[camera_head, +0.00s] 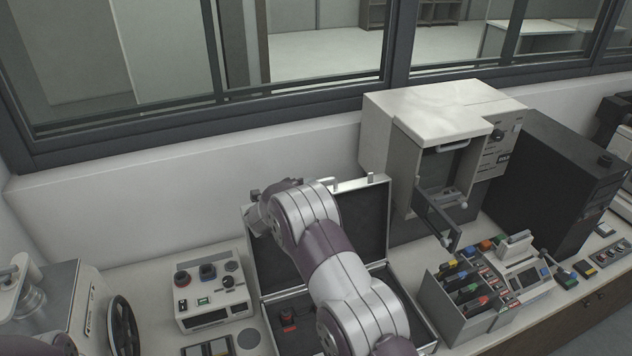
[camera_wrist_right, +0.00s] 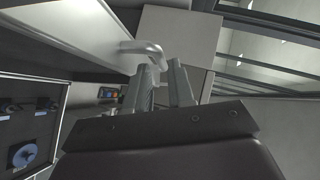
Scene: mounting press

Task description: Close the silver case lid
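The silver case (camera_head: 274,340) stands open on the counter, with its dark-lined lid (camera_head: 362,215) raised roughly upright at the back. Small latches show on the lid's top edge. My right arm crosses in front of the case and hides much of its inside and the lid's left part. My right gripper (camera_head: 258,212) is at the lid's upper left, partly hidden by my wrist. In the right wrist view, its two fingers (camera_wrist_right: 164,88) are apart with nothing visible between them, close to a curved grey handle-like part (camera_wrist_right: 146,52). Contact cannot be told. My left gripper is not in view.
A control box (camera_head: 212,292) with knobs stands left of the case. A pale press cabinet (camera_head: 440,115) with its door open stands behind right. A rack of coloured items (camera_head: 465,295) is close on the right. A handwheel machine (camera_head: 75,300) is at far left.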

